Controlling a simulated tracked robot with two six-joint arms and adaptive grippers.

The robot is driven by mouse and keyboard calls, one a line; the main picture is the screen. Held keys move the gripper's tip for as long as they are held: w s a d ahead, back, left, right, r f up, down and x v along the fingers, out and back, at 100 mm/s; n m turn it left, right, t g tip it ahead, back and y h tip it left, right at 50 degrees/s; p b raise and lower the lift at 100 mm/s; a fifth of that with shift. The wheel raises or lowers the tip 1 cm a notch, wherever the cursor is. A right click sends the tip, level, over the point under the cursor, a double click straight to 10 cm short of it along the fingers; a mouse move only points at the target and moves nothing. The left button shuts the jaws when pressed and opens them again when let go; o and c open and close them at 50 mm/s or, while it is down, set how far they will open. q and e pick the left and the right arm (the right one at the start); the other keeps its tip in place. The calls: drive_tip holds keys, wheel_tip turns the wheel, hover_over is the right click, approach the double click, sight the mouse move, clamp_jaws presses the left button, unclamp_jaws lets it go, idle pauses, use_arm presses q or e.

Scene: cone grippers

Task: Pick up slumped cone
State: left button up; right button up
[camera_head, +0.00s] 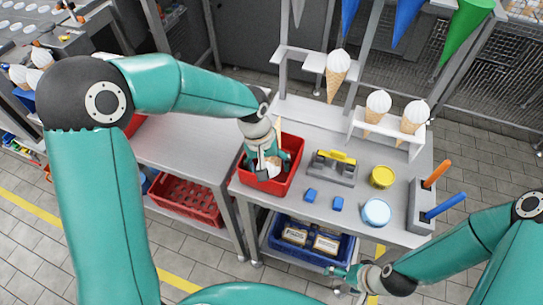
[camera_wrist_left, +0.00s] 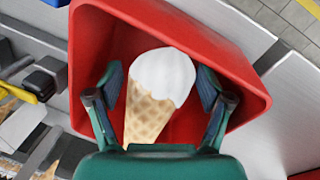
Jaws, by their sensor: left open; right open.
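A slumped ice cream cone with a white top and a tan waffle body lies in a red bin (camera_head: 291,146) on the metal table. In the left wrist view the cone (camera_wrist_left: 157,92) lies tilted in the red bin (camera_wrist_left: 236,50), between the fingers of my open left gripper (camera_wrist_left: 158,88). Both fingers stand apart from it. In the head view my left gripper (camera_head: 262,165) reaches down into the bin and partly hides the cone (camera_head: 268,172). My right gripper (camera_head: 345,277) is open and empty, low in front of the table by the blue crate.
Several cones stand in a rack (camera_head: 385,125) at the table's back. A grey tool with a yellow handle (camera_head: 334,165), blue blocks (camera_head: 310,195), a yellow tub (camera_head: 382,177) and a light blue tub (camera_head: 376,212) stand right of the bin. A blue crate (camera_head: 282,246) sits below.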

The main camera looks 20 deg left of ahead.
use_arm(q)
drive_tip(key=c, duration=0.6)
drive_tip(key=shift+c, duration=0.2)
drive_tip(key=shift+r, duration=0.1)
wheel_tip(320, 180, up, 20)
drive_tip(key=shift+b, duration=0.4)
